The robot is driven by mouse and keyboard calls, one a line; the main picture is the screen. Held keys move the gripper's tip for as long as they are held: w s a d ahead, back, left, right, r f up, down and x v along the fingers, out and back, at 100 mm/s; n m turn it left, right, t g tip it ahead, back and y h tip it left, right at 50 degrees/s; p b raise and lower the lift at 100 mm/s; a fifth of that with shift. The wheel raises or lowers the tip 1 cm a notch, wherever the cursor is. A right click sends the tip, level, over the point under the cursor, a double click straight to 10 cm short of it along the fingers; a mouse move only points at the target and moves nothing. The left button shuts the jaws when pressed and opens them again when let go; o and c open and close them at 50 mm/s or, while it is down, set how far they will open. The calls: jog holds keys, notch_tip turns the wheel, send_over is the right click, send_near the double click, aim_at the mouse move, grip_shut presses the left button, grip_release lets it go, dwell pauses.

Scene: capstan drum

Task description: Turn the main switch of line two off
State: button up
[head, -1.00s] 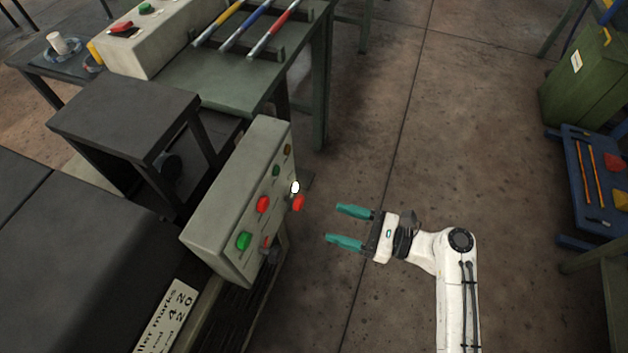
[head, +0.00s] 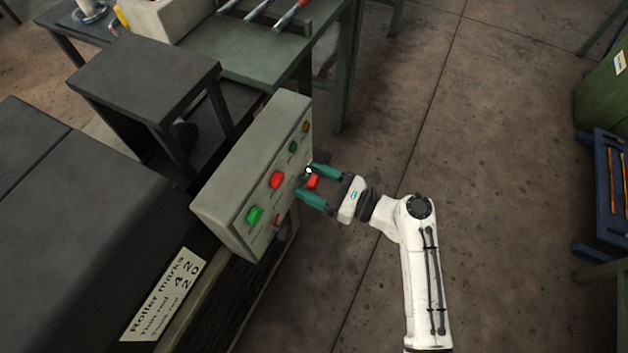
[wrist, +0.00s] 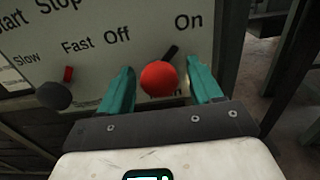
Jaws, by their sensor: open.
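The grey control panel (head: 240,185) stands at the centre left of the head view. Its red-ended switch (head: 313,181) sticks out from the panel's right-hand part. In the wrist view the red round end (wrist: 158,79) has a short black piece behind it, slanting up and right towards the word "On"; "Off" is printed to its left. My gripper (head: 305,180) is open, its teal fingers on either side of the red end.
A green button (head: 255,215), a red button (head: 277,179) and small lamps sit on the panel. A black knob (wrist: 54,95) with a red mark sits left of the fingers, by "Slow" and "Fast". Open floor (head: 490,180) lies to the right.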

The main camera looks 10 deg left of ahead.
jog(key=c, duration=1)
jog(key=shift+n, duration=0.3)
jog(key=n, duration=0.3)
jog(key=shift+n+b, duration=0.3)
jog(key=shift+b, duration=0.05)
jog(key=n+b, duration=0.1)
jog(key=n, duration=0.3)
jog(key=shift+w+f+n+b, duration=0.1)
jog(key=shift+n+b, duration=0.2)
jog(key=shift+b, duration=0.05)
jog(key=n+b, duration=0.3)
jog(key=n, duration=0.2)
jog(key=shift+n+b, duration=1.05)
jog(key=shift+n, duration=0.95)
